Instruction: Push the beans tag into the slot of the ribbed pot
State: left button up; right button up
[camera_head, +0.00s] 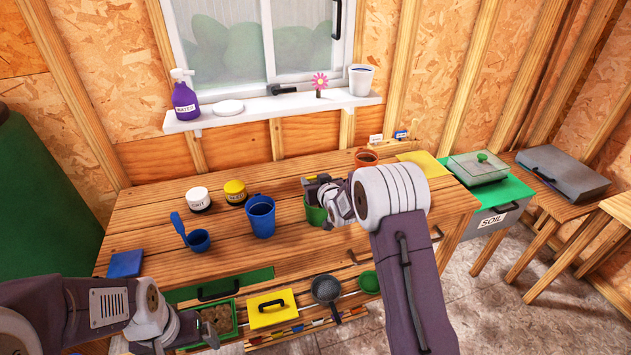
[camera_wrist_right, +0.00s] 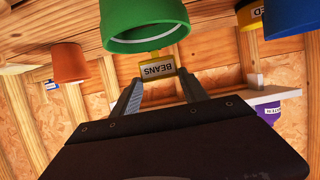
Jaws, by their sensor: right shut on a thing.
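The yellow beans tag (camera_wrist_right: 157,68) is between the fingertips of my right gripper (camera_wrist_right: 160,88), its label reading upside down in the right wrist view. My right gripper (camera_head: 318,190) is shut on it above the green pot (camera_head: 315,215) on the bench. That pot (camera_wrist_right: 145,22) fills the top of the wrist view, with a stepped, ringed rim, and the tag's edge appears right at it. I cannot tell whether the tag touches the pot or sits in a slot. My left gripper (camera_head: 205,328) is low at the left in front of the bench; its jaw opening is unclear.
A blue pot (camera_head: 261,218) stands left of the green pot, and a terracotta pot (camera_head: 366,157) behind to the right. A blue scoop cup (camera_head: 199,241), white jar (camera_head: 199,200) and yellow jar (camera_head: 235,192) are further left. The bench's left back (camera_head: 150,205) is clear.

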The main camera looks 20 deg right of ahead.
jog(key=o, duration=1.4)
jog(key=b+v, duration=0.1)
jog(key=v, duration=0.8)
notch_tip(320, 180, up, 4)
jog(key=s+a, duration=0.2)
jog(key=s, duration=0.1)
jog(key=s+f+g, duration=0.6)
jog(key=s+f, duration=0.1)
jog(key=s, duration=0.6)
jog(key=s+f+g, duration=0.6)
jog(key=s+f, duration=0.1)
jog(key=s, duration=0.6)
jog(key=shift+s+a+m+g, duration=0.2)
jog(key=shift+s+m+g, duration=0.05)
jog(key=shift+m+g, duration=0.05)
